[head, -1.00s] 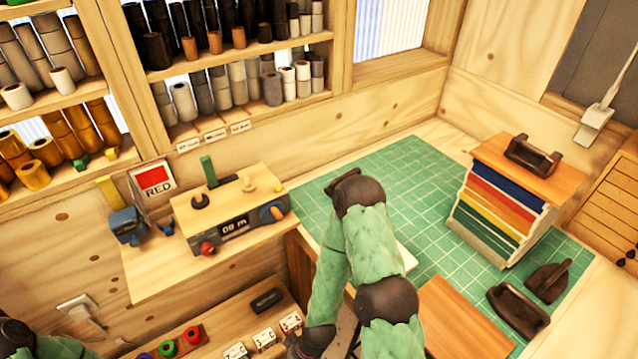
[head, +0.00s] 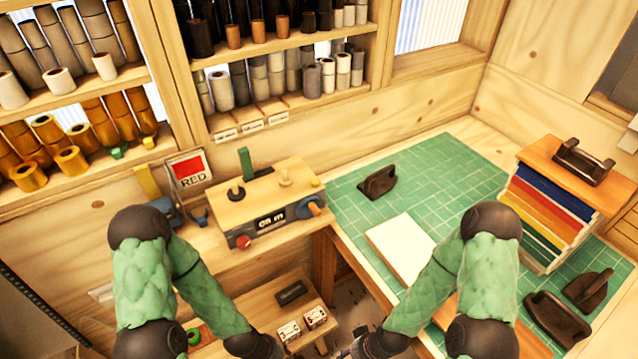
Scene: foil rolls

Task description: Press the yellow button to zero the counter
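The counter (head: 268,205) is a wooden-topped box with a dark front on the bench left of centre. Its front has a small display (head: 270,221) with blurred characters, a red knob (head: 243,242) and a blue-and-orange dial (head: 311,207). A small yellow button (head: 315,183) shows on the top at its right end. My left gripper (head: 264,347) and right gripper (head: 362,348) are low at the bottom edge, below and apart from the counter. Both are dark and partly cut off, so their fingers cannot be made out.
A green post (head: 245,163) and pale knob (head: 285,177) stand on the counter. A RED sign (head: 188,170) and blue tool (head: 165,208) are at its left. A white sheet (head: 400,246) and dark handled block (head: 378,182) lie on the green mat (head: 440,180). Shelves of rolls stand behind.

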